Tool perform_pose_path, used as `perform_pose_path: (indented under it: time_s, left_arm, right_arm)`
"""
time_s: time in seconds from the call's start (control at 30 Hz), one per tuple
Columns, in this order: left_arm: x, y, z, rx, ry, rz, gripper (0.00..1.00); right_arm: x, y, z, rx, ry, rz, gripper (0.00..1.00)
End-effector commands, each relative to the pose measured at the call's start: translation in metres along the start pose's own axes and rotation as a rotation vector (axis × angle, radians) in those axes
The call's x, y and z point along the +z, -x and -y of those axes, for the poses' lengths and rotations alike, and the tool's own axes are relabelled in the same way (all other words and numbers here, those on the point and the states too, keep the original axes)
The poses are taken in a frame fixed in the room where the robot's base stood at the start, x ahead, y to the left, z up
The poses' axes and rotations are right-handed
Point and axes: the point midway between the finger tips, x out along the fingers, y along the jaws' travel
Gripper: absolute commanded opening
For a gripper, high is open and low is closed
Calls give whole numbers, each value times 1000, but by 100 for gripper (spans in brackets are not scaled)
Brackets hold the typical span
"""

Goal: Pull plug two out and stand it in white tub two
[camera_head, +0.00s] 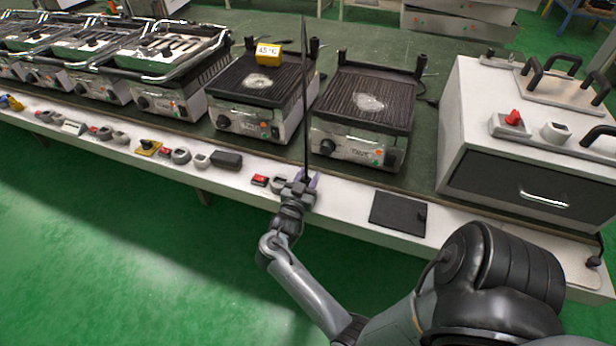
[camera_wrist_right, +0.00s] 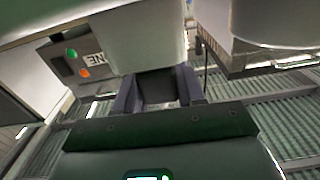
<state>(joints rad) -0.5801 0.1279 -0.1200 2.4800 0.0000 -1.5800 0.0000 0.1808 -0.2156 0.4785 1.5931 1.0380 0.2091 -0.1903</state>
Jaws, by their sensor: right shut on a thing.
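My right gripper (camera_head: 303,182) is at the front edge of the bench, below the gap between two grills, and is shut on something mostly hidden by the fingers. A thin dark upright line (camera_head: 304,100), like a cord or rod, rises from it. In the right wrist view, a pale blocky body (camera_wrist_right: 150,48) shows just beyond the dark fingers (camera_wrist_right: 157,95); I cannot tell for sure that it is the plug. A grey tub-like piece (camera_head: 276,184) and a white one (camera_head: 202,160) stand on the white ledge to the left. I cannot tell which is tub two. My left gripper is not in view.
A red piece (camera_head: 260,180) and a black block (camera_head: 227,159) sit on the ledge. A flat black plate (camera_head: 398,214) and a white oven (camera_head: 500,120) are right.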

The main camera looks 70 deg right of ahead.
Motion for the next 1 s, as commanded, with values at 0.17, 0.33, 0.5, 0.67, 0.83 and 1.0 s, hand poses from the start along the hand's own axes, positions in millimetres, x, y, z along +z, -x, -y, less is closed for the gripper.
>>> perform_pose_path:
  time_s: [0.17,0.33,0.5,0.67,0.83,1.0]
  left_arm:
    - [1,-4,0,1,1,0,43]
    - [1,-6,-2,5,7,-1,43]
    - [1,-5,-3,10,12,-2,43]
    - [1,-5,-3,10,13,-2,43]
    - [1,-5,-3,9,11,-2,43]
    - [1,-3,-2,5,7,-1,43]
  right_arm:
    - [5,0,0,0,0,0,8]
    - [9,0,0,0,0,0,8]
    - [8,0,0,0,0,0,63]
    - [8,0,0,0,0,0,69]
    - [8,0,0,0,1,0,69]
    - [6,0,0,0,0,0,69]
